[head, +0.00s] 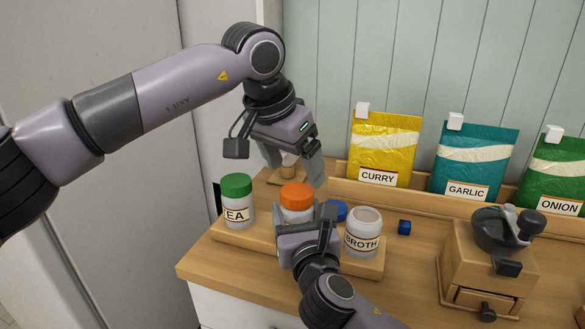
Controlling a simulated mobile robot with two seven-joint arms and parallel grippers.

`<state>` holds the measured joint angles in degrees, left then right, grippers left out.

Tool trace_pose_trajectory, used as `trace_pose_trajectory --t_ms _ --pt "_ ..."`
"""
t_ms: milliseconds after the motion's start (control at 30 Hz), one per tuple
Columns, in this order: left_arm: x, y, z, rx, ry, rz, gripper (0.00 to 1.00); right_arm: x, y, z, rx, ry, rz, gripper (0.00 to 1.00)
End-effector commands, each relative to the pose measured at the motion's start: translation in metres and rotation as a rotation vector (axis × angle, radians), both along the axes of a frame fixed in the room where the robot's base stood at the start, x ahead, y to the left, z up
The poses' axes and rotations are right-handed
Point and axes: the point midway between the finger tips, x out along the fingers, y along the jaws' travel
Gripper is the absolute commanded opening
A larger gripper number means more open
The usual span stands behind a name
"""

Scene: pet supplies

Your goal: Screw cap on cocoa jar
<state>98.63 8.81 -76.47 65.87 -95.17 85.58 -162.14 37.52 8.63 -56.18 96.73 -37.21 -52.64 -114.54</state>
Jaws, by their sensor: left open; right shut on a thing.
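A white jar (294,214) with an orange cap (297,196) on top stands in the middle of a wooden tray; its label is hidden by my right gripper, so I cannot read whether it is the cocoa jar. My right gripper (318,222) is in front of this jar, shut on its body. My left gripper (297,168) is open and empty, pointing down just above the orange cap, its fingers apart. Whether the cap is fully seated cannot be told.
The tray (262,248) also holds a green-capped jar (238,203) reading "EA" and an open BROTH jar (364,233). A blue cap (338,210) and a dark blue cube (404,227) lie nearby. A grinder (490,270) stands right; CURRY (384,150), GARLIC (472,165) and ONION (556,178) packets stand behind.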

Motion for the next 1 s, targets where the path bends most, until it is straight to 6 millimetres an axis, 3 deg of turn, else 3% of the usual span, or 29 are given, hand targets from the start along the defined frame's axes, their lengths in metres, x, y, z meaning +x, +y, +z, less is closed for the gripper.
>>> trace_pose_trajectory --t_ms 33,67,367,533,800,1000 --pt "0.0 0.0 0.0 0.0 0.0 0.0 0.92 0.0 -0.001 -0.003 -0.005 0.006 -0.004 0.0" --pt "0.0 0.0 0.0 0.0 0.0 0.0 1.0 0.0 -0.001 -0.003 -0.005 0.006 -0.004 0.0" --pt "-0.001 0.001 0.003 -0.001 -0.002 0.0 1.0 0.0 -0.001 -0.003 -0.005 0.006 -0.004 0.0" --pt "-0.007 0.007 0.026 -0.002 -0.004 0.0 1.0 0.0 -0.001 -0.003 -0.005 0.006 -0.004 0.0" --pt "-0.024 0.021 0.079 -0.001 -0.004 0.002 1.0 0.0 -0.001 -0.004 -0.004 0.006 -0.004 0.0" --pt "-0.033 0.028 0.104 -0.001 -0.002 0.0 1.0 0.0 -0.001 -0.004 -0.004 0.006 -0.003 0.0"
